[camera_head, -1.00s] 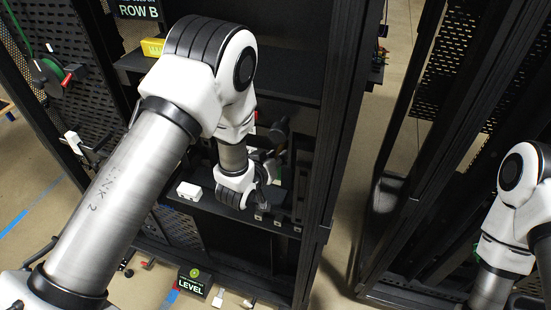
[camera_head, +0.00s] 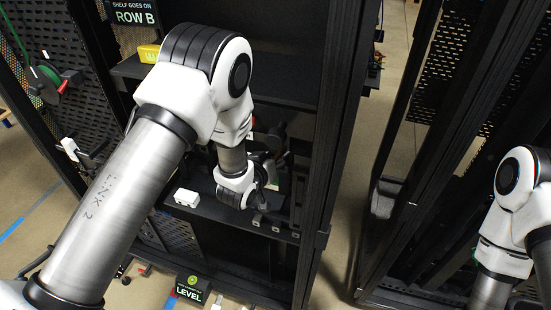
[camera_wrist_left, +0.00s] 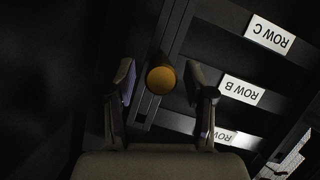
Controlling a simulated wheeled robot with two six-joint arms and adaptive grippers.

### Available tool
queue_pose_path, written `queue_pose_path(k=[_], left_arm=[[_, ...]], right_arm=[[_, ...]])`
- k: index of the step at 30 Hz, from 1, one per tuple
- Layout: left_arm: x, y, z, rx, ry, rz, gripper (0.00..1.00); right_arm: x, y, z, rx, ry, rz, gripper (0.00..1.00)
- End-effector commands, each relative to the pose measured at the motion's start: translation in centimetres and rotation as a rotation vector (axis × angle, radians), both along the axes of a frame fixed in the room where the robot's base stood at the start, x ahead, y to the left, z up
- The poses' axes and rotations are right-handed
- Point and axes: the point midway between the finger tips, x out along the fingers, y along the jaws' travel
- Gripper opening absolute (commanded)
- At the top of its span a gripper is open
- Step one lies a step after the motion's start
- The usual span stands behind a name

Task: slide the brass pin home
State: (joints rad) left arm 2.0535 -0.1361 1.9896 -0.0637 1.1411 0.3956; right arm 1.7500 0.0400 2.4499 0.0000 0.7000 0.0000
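The brass pin (camera_wrist_left: 160,78) shows its round gold end in the left wrist view. It lies between the fingertips or just beyond them, with a dark gap on each side. My left gripper (camera_head: 270,168) reaches into the dark rack, above the lower shelf. Its two fingers are spread in the left wrist view, with no visible contact on the pin. The pin cannot be made out in the head view, where my arm and the shadow cover that area. My right arm (camera_head: 515,215) is at the right edge; its gripper is out of frame.
The rack's shelf (camera_head: 230,212) carries a small white box (camera_head: 187,197). A black post (camera_head: 335,150) stands right of my left gripper. Labels for Row B (camera_wrist_left: 242,90) and Row C (camera_wrist_left: 269,33) show in the wrist view. A LEVEL sign (camera_head: 190,291) sits low in front.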

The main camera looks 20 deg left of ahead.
Motion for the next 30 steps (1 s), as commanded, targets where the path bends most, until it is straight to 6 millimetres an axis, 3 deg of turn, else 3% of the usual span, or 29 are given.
queue_pose_path(k=[8,18,21,30], left_arm=[[-1.3,0.2,0.4,0.001,0.004,0.0,0.54],[-8.8,1.4,3.4,0.0,0.004,0.001,0.54],[-10.2,1.7,4.0,0.0,0.001,0.001,0.54],[-11.0,1.8,4.4,0.0,0.001,0.0,0.54]], right_arm=[[0.0,0.0,0.0,0.0,0.0,0.0,0.4],[0.0,0.0,0.0,0.0,0.0,0.0,0.4],[0.0,0.0,0.0,0.0,0.0,0.0,0.4],[0.0,0.0,0.0,0.0,0.0,0.0,0.4]])
